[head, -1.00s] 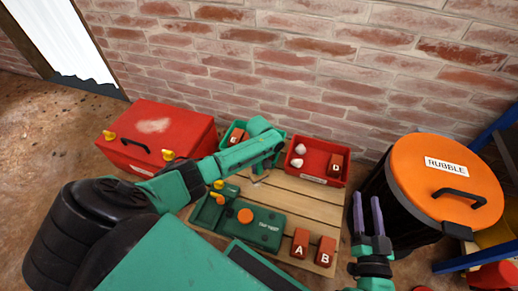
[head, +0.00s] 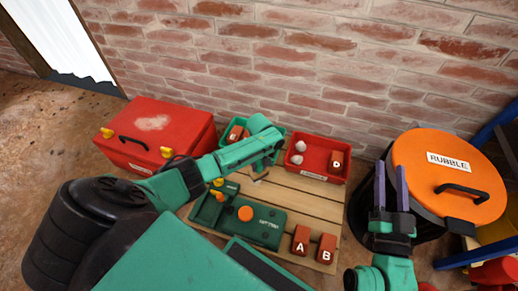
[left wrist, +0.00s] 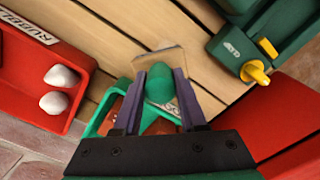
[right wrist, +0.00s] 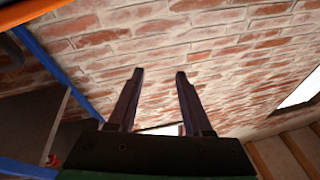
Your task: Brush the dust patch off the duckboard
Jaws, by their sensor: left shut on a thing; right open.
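The duckboard (head: 312,205) is a slatted wooden board on the floor. It also shows in the left wrist view (left wrist: 95,28). My left gripper (left wrist: 160,85) is shut on a green-handled tool (left wrist: 161,62) with a flat pale end, over the slats; whether it touches them I cannot tell. In the head view my left wrist hides most of the tool. I make out no clear dust patch on the visible slats. A whitish patch (head: 153,123) lies on the red toolbox lid. My right gripper (head: 391,187) is open and empty, beside the rubble bin; it also shows in the right wrist view (right wrist: 157,90).
On the duckboard are a green tap test case (head: 240,215), bricks A (head: 300,241) and B (head: 326,248), a red tray (head: 309,170) with pale lumps and brick D, and a green tray (head: 228,128). The red toolbox (head: 140,150) is left; the orange-lidded rubble bin (head: 430,160) is right.

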